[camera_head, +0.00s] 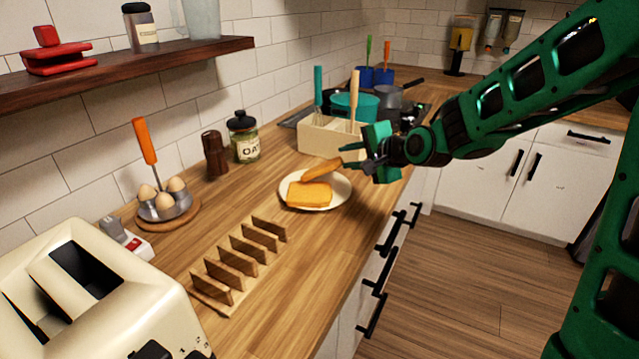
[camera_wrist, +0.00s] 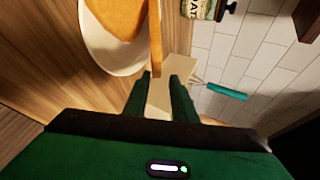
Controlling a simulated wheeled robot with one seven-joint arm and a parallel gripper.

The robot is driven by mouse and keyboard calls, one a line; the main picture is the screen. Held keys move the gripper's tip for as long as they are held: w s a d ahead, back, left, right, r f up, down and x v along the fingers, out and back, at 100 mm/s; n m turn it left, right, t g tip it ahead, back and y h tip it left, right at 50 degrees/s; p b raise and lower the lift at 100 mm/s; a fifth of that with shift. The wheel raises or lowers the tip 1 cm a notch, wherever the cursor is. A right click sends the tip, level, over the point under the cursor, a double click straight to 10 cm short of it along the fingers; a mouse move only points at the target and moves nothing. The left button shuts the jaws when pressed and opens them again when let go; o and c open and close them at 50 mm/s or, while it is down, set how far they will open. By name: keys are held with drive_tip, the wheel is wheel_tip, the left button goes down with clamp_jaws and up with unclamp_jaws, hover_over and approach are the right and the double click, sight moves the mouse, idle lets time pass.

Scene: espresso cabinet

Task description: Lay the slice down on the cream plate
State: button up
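The cream plate (camera_head: 290,199) sits on the wooden counter and also shows in the wrist view (camera_wrist: 98,55). One golden slice (camera_head: 309,195) lies flat on it; it also shows in the wrist view (camera_wrist: 117,15). A second slice (camera_head: 322,169) is tilted up on edge at the plate's far side, towards my gripper. In the wrist view this slice (camera_wrist: 156,40) is seen edge-on, its near end by the left fingertip. My gripper (camera_head: 352,158) is beside that end, its fingers (camera_wrist: 164,77) apart with a gap beside the slice. Whether a finger touches it I cannot tell.
A cream utensil box (camera_head: 330,140) stands just behind the plate. An oat jar (camera_head: 243,137) and a brown mill (camera_head: 215,153) are near the wall. A wooden toast rack (camera_head: 238,262) and a toaster (camera_head: 100,300) stand in front. Counter right of the rack is clear.

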drive_tip(key=shift+v, duration=1.05)
drive_tip(key=shift+r, duration=0.1)
wheel_tip(320, 180, up, 7)
drive_tip(key=s+d, duration=0.1)
drive_tip(key=s, duration=0.1)
drive_tip(key=s+d+f+n+g+h, duration=0.2)
drive_tip(key=s+d+f+h, duration=0.15)
drive_tip(key=s+d, duration=0.5)
drive_tip(key=s+d+f+n+g+h, duration=0.25)
drive_tip(key=s+d+f, duration=0.35)
drive_tip(key=d, duration=0.4)
drive_tip(key=s+d+f+n+g, duration=0.1)
drive_tip(key=s+d+g, duration=0.2)
drive_tip(key=s, duration=0.8)
drive_tip(key=s+d+f+g, duration=0.2)
drive_tip(key=s+d+g, duration=0.1)
drive_tip(key=s, duration=0.9)
drive_tip(key=shift+s+f+n+y, duration=0.2)
drive_tip(key=shift+s+n+y, duration=0.1)
drive_tip(key=shift+n, duration=0.05)
drive_tip(key=shift+d+g, duration=0.15)
drive_tip(key=shift+g, duration=0.1)
